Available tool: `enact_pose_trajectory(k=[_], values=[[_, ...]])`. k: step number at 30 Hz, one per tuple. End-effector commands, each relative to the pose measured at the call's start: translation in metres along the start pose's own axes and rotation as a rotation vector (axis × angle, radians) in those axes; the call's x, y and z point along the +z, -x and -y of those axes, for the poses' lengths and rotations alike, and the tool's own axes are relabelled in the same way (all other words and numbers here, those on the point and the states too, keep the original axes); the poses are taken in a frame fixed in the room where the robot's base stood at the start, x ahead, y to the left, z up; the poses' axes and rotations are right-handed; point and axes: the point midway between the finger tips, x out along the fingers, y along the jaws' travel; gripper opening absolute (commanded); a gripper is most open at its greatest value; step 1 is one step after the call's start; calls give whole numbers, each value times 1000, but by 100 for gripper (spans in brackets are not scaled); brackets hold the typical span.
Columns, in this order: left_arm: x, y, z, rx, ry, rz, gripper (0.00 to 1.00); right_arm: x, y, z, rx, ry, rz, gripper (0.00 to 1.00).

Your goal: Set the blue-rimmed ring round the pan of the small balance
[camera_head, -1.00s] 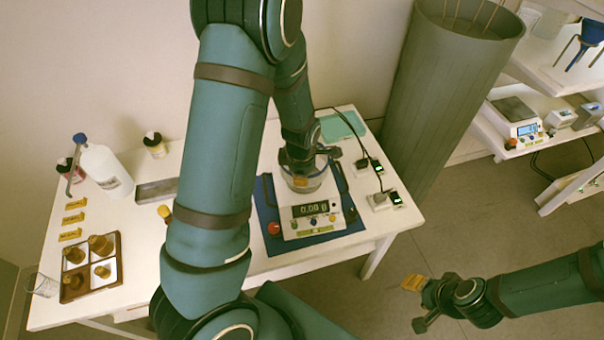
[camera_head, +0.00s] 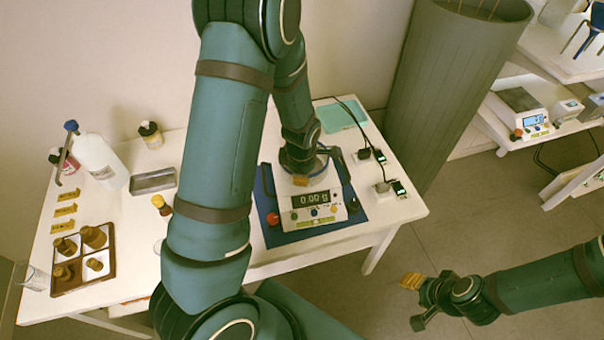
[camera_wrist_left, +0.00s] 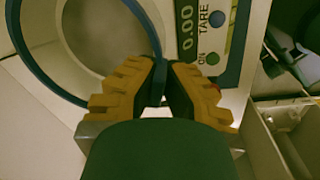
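The small balance (camera_head: 318,211) stands on a blue mat, its display reading 0.00. My left gripper (camera_head: 300,180) is over the balance's pan area, fingers pointing down. In the left wrist view its yellow fingertips (camera_wrist_left: 160,88) are shut on the rim of the blue-rimmed ring (camera_wrist_left: 38,72). The grey round pan (camera_wrist_left: 92,35) shows inside the ring's outline in that view. I cannot tell whether the ring rests on the balance or hangs just above it. In the head view the arm and gripper partly hide ring and pan. My right gripper (camera_head: 416,302) is open and empty, away from the table.
Adapters with cables (camera_head: 383,187) lie right of the mat (camera_head: 352,212). A teal pad (camera_head: 342,116) lies behind. A wash bottle (camera_head: 100,160), a metal tray (camera_head: 153,181) and a divided box of brown bottles (camera_head: 110,268) stand at the left. A tall grey bin (camera_head: 440,100) stands beyond the table.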

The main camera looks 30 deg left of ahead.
Motion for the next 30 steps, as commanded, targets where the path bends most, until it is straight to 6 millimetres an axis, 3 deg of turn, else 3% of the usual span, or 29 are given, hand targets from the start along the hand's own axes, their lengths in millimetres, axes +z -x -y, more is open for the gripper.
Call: enact_pose_trajectory(k=[18, 19, 21, 30], values=[[0, -11, 1, 0, 0, 0, 0, 1, -9, -3, 0, 0, 0, 47], [0, -11, 1, 0, 0, 0, 18, 1, -8, -3, 0, 0, 0, 47], [0, -10, 1, 0, 0, 0, 39, 1, -8, -3, 0, 0, 0, 47], [0, -10, 1, 0, 0, 0, 39, 1, -8, -3, 0, 0, 0, 47]])
